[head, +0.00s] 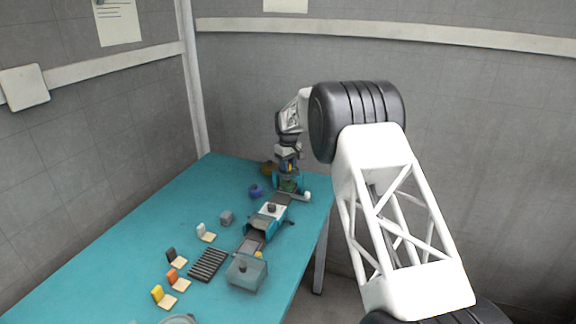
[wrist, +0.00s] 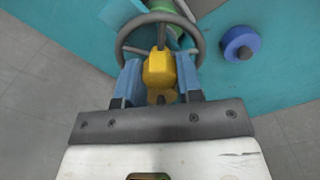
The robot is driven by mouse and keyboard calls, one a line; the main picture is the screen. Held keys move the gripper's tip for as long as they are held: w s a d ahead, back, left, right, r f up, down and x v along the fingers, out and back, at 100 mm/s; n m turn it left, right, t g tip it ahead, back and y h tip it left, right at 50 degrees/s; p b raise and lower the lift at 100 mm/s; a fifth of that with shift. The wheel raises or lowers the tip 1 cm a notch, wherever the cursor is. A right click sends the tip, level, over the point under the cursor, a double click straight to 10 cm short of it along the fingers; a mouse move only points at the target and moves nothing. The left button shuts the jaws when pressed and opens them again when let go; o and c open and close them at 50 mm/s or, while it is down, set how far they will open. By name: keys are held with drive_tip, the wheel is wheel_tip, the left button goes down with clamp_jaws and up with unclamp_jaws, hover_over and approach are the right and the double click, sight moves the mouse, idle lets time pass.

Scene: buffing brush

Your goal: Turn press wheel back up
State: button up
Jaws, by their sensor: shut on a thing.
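The press wheel (wrist: 122,40) is a grey ring with spokes at the top of the wrist view. A yellow grip piece (wrist: 158,68) is at its near rim. My gripper (wrist: 160,75) has its two blue fingers on either side of the yellow piece and is shut on it. In the head view my gripper (head: 288,167) points down over the green press (head: 289,186) at the far end of the table. The wheel is mostly hidden there by my wrist, and its turn angle cannot be told.
The teal table (head: 130,235) also holds a blue round piece (head: 255,190), a grey block (head: 227,217), a black slatted rack (head: 208,264), a grey box (head: 246,273) and several small coloured stands. A wall stands close behind the press. The table's left part is clear.

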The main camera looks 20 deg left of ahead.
drive_tip(key=shift+n, duration=0.6)
drive_tip(key=o, duration=0.9)
drive_tip(key=shift+r, duration=3.95)
